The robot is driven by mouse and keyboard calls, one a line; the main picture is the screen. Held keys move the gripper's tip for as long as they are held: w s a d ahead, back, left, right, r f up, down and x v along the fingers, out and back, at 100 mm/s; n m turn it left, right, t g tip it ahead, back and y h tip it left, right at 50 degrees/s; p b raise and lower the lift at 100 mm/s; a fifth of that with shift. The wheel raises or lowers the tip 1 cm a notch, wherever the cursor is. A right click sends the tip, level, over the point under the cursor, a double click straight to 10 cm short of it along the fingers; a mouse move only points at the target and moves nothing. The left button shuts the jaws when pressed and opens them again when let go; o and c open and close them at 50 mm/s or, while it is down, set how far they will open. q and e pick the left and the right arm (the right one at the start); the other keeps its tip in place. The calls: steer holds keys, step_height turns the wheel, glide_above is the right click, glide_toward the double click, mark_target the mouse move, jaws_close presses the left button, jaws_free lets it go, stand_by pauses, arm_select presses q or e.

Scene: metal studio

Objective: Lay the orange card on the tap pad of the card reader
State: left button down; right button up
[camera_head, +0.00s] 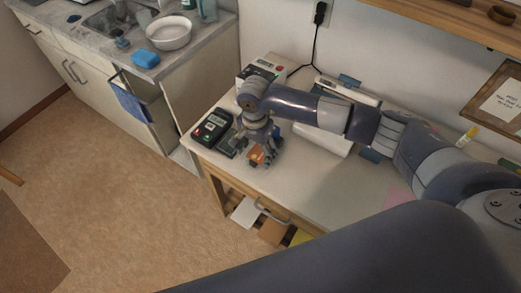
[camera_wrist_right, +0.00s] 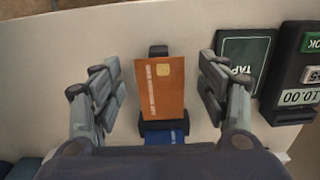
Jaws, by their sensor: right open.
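The orange card (camera_wrist_right: 161,90) lies between the spread fingers of my right gripper in the right wrist view, with a gold chip near one end. It rests on a small black holder (camera_wrist_right: 158,127). In the head view the orange card (camera_head: 256,156) shows below the right gripper (camera_head: 259,143), partly covered. The right gripper is open, and clear gaps separate its fingers from the card's sides. The card reader (camera_head: 211,127) stands at the table's left end; it also shows in the wrist view (camera_wrist_right: 299,75). Its dark green tap pad (camera_wrist_right: 244,58) is bare, between card and reader. My left gripper is not in view.
A blue card (camera_wrist_right: 165,138) is next to the black holder. A white device (camera_head: 262,67) stands at the back near the wall. Papers lie on an open shelf below the white table (camera_head: 305,185). A sink counter stands to the left, across a gap.

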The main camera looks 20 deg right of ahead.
steer(key=shift+f, duration=0.15)
stand_by(0.4)
steer(key=c, duration=0.8)
